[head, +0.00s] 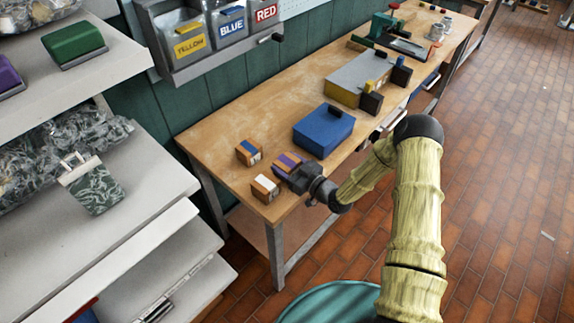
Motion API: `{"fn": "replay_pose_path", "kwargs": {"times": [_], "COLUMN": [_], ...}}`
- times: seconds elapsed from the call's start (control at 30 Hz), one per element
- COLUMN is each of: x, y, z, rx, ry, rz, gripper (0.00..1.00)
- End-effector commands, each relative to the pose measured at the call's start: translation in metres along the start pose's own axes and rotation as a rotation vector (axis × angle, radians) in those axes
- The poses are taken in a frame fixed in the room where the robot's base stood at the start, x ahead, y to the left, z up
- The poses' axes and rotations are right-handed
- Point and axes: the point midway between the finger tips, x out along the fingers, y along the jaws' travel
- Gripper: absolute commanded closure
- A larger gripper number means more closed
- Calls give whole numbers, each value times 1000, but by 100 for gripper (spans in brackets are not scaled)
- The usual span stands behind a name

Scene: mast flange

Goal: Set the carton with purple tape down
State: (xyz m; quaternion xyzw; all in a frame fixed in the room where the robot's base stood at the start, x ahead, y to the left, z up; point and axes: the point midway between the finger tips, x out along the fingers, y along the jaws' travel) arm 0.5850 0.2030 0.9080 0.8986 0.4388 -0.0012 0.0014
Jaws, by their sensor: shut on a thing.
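The carton with purple tape (287,161) is a small brown box with a purple strip. It is at the near end of the wooden workbench. My gripper (291,173) is shut on it from the right, and the dark gripper body hides part of the carton. I cannot tell whether the carton touches the bench top. A carton with white tape (265,188) stands in front of it near the bench edge. A carton with blue tape (248,152) stands behind it to the left.
A blue box (323,131) with a dark handle is just right of the cartons on the workbench (226,124). A grey and yellow block (357,80) stands farther back. Wall bins (189,44) hang behind. White shelves (150,185) are at left. Bare bench lies left of the blue box.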

Motion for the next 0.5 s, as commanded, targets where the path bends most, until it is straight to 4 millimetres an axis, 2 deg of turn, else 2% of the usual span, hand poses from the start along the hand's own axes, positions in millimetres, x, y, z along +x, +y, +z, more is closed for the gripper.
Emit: {"fn": "replay_pose_path", "kwargs": {"times": [0.13,0.5], "x": [0,0], "y": [0,0], "z": [10,14], "rx": [0,-1], "ry": [3,2], "rz": [0,0], "gripper": [68,68]}}
